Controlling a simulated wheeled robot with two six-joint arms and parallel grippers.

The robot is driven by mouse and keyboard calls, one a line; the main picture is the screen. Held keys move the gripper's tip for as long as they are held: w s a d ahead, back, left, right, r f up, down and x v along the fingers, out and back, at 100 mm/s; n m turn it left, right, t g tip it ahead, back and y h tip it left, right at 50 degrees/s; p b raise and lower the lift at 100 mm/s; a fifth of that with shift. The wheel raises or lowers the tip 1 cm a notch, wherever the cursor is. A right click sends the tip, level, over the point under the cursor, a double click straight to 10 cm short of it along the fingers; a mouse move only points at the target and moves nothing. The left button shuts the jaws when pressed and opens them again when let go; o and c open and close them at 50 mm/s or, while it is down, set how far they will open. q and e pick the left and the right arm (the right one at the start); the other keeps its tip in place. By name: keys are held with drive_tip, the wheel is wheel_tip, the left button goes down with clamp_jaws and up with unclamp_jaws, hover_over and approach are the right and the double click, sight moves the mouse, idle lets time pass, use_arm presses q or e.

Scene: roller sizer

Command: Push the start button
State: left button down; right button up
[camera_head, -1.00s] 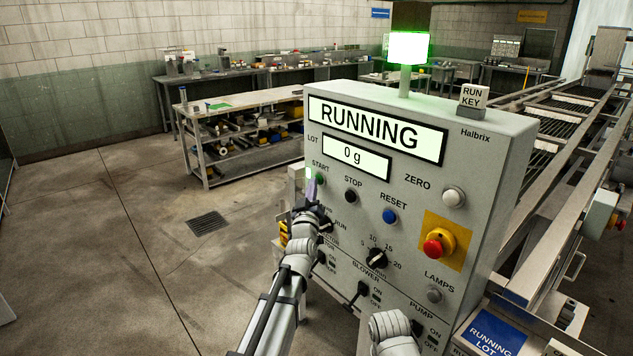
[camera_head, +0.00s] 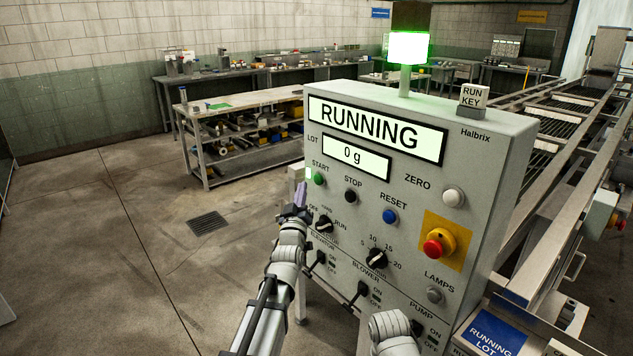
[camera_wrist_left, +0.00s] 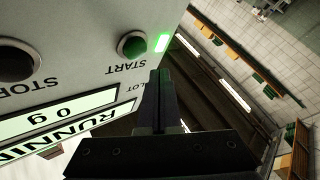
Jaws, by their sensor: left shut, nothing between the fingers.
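The green start button (camera_head: 319,179) is on the upper left of the grey control panel (camera_head: 470,165), under the label START. A lit green strip shows beside it. The panel display (camera_head: 375,128) reads RUNNING, and the lower display reads 0 g. My left gripper (camera_head: 301,193) is shut and empty, just below and left of the button, apart from it. In the left wrist view the start button (camera_wrist_left: 132,45) shows clear of the shut fingers (camera_wrist_left: 160,78). Part of my right arm shows at the bottom of the head view; its gripper is not visible.
The black stop button (camera_head: 351,196), blue reset button (camera_head: 389,216), and red emergency stop (camera_head: 438,243) are on the same panel. A selector knob (camera_head: 323,224) sits below start. A green lamp (camera_head: 408,47) glows on top. Open floor lies to the left.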

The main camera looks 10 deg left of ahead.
use_arm(q)
drive_tip(key=shift+s+a, duration=0.85)
drive_tip(key=shift+s, duration=0.25)
drive_tip(key=s+d+f+m+g+h, duration=0.1)
drive_tip(key=s+d+f+m+g, duration=0.1)
drive_tip(key=s+d+f+g, duration=0.3)
drive_tip(key=d+f+m+g+h+p, duration=0.1)
drive_tip(key=d+f+g, duration=0.1)
drive_tip(key=d+f, duration=0.35)
drive_tip(key=s+d+f+m+g+h, duration=0.1)
drive_tip(key=s+d+f+m+g, duration=0.15)
drive_tip(key=f, duration=0.45)
drive_tip(key=s+d+f+m+g+y, duration=0.1)
drive_tip(key=s+f+g, duration=0.2)
drive_tip(key=s, duration=0.6)
drive_tip(key=s+d+f+m+g, duration=0.2)
drive_tip(key=s+g, duration=0.3)
drive_tip(key=s, duration=0.3)
drive_tip(key=s+d+f+m+g+y, duration=0.1)
drive_tip(key=s+f+g, duration=0.3)
drive_tip(key=s, duration=0.5)
drive_tip(key=shift+s+d+m+y+p, duration=0.15)
drive_tip(key=shift+s+m+y+p, duration=0.2)
drive_tip(key=shift+m+p, duration=0.1)
